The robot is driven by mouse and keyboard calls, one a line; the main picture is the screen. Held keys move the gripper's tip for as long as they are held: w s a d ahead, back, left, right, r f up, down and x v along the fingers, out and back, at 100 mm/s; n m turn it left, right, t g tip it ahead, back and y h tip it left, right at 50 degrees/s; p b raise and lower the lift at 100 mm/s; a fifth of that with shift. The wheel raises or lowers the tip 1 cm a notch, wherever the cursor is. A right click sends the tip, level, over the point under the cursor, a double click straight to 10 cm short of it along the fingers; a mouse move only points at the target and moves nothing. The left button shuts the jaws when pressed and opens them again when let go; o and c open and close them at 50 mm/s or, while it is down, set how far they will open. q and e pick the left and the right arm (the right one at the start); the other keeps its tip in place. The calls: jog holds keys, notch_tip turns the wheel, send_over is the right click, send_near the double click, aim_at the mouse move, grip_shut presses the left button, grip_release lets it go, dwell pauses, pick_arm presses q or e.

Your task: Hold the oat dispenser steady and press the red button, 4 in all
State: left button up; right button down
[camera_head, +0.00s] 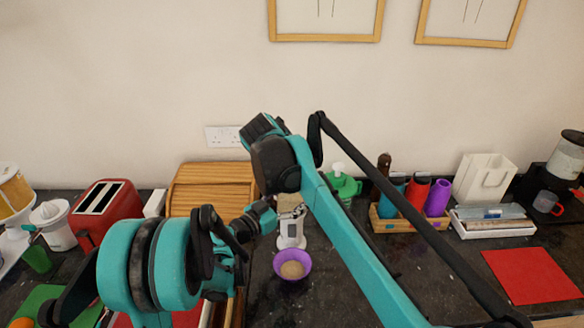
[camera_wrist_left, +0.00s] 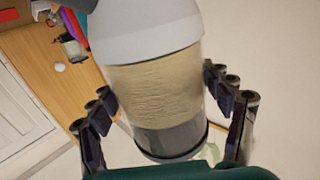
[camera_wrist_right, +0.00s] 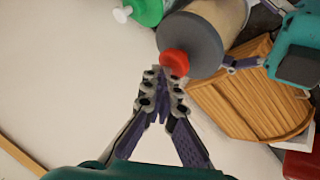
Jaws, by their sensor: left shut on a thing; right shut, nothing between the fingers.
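The oat dispenser (camera_head: 291,232) stands on the dark counter, with a purple bowl (camera_head: 293,266) holding oats at its foot. My left gripper (camera_head: 268,214) is shut on the dispenser from the left. In the left wrist view the fingers lie on both sides of its clear, oat-filled body (camera_wrist_left: 155,92). In the right wrist view the red button (camera_wrist_right: 174,62) sits on the dispenser's grey cap. My right gripper (camera_wrist_right: 160,76) is shut and empty, its fingertips right at the button; I cannot tell whether they touch. In the head view my right arm hides the dispenser's top.
A green pump bottle (camera_head: 343,186) stands close behind to the right. A wooden bread box (camera_head: 210,185) and red toaster (camera_head: 105,208) are at left. A wooden caddy (camera_head: 408,222) with bottles stands at right. A red mat (camera_head: 530,275) lies at far right.

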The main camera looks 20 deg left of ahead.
jog(key=shift+f, duration=0.45)
jog(key=shift+r, duration=0.15)
dwell(0.4)
jog(key=shift+r, duration=1.35)
jog(key=shift+r, duration=2.5)
notch_tip(320, 180, up, 4)
jog(key=shift+f, duration=0.1)
